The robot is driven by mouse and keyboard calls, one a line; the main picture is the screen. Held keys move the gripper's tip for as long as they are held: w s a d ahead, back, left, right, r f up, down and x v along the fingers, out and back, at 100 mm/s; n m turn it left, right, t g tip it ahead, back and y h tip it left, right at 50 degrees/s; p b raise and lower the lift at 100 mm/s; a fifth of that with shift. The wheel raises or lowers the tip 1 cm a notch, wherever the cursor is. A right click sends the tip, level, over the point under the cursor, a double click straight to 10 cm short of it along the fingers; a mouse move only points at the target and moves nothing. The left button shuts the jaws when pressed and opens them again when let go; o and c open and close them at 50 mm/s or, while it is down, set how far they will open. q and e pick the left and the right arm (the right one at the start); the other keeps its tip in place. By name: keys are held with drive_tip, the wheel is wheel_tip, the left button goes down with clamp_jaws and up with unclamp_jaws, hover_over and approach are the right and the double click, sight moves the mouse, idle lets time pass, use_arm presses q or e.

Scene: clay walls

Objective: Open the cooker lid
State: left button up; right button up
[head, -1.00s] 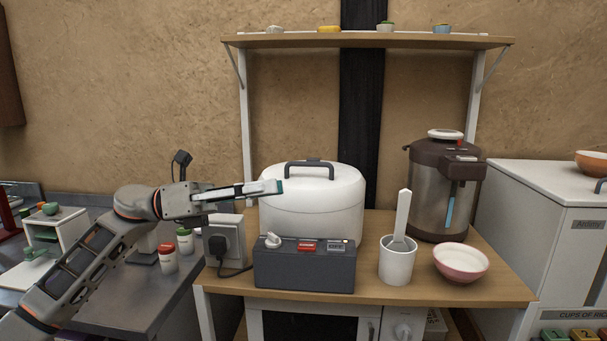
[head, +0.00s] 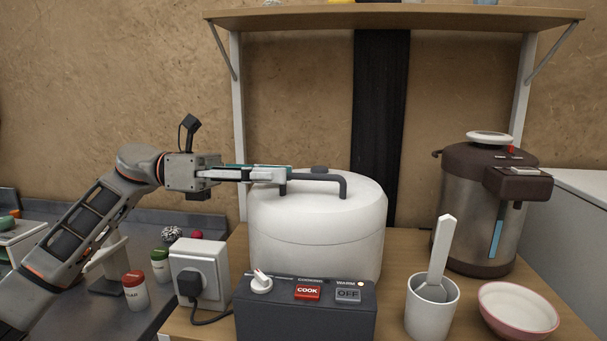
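The cooker (head: 315,250) is a white rounded pot on the wooden table in the head view. Its white lid (head: 330,212) sits down on it, with a thin seam around the body. A dark arched handle (head: 344,187) stands on top of the lid. My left gripper (head: 283,172) reaches in from the left, level with the handle, and its fingertips overlap the handle's left end. One finger lies behind the other, so I cannot tell whether they are closed on the handle. My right gripper is not in view.
A dark control box (head: 305,315) with a COOK button stands in front of the cooker. A white socket box (head: 200,268) stands at left. A cup with a paddle (head: 430,310), a pink bowl (head: 518,308) and a dispenser (head: 480,225) are at right. A shelf (head: 395,18) hangs above.

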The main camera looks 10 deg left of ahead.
sight(303, 176)
use_arm(q)
drive_tip(key=shift+d, duration=2.6)
drive_tip(key=shift+w, duration=0.1)
clamp_jaws()
